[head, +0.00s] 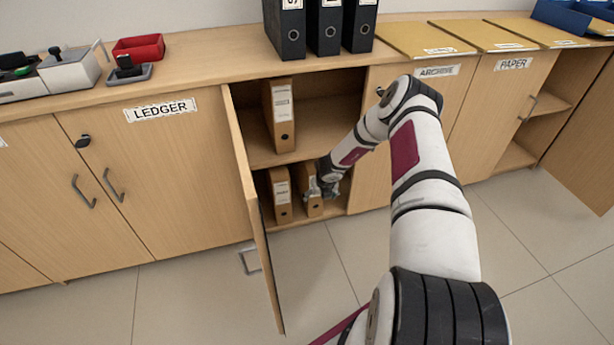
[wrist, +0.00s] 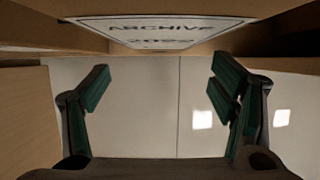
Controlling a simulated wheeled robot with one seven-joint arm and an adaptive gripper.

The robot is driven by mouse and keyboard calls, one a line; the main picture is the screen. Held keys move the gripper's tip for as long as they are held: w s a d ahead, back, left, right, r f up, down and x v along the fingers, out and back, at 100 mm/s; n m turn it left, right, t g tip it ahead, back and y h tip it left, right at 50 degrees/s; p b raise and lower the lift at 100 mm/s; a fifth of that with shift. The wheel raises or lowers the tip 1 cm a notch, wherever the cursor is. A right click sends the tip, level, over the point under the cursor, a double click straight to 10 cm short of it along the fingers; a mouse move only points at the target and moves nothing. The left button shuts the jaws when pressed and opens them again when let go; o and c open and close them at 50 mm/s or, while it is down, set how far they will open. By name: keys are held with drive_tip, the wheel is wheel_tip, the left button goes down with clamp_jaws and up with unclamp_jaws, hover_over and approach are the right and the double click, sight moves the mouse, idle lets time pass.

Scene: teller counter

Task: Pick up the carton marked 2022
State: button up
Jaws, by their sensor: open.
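The carton marked ARCHIVE 2022 (wrist: 160,22) fills the top of the wrist view, its white label foreshortened and facing me. My gripper (wrist: 158,78) is open, its two green-padded fingers apart at left and right, with only floor showing between them. In the head view, my gripper (head: 328,186) is inside the open cupboard at the lower shelf, beside the right-hand brown carton (head: 314,207) and partly covering it. That carton's label cannot be read there, though it appears to be the one close to my wrist.
Another carton (head: 280,196) stands just left on the lower shelf, and one (head: 283,127) on the shelf above. The open cupboard door (head: 249,190) swings out at the left. Black binders (head: 290,35) stand on the counter above. The floor (head: 200,300) in front is clear.

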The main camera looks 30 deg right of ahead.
drive_tip(key=shift+w+d+f+p, duration=0.1)
drive_tip(key=shift+w+f+p, duration=0.3)
drive_tip(key=shift+w, duration=0.2)
drive_tip(key=shift+w+d+f, duration=0.1)
drive_tip(key=shift+w+d, duration=0.1)
drive_tip(key=shift+w, duration=0.3)
drive_tip(key=shift+w+d+f, duration=0.1)
drive_tip(key=shift+w+d, duration=0.05)
drive_tip(key=shift+w, duration=0.3)
drive_tip(key=shift+c, duration=0.5)
clamp_jaws()
drive_tip(key=shift+r, duration=0.1)
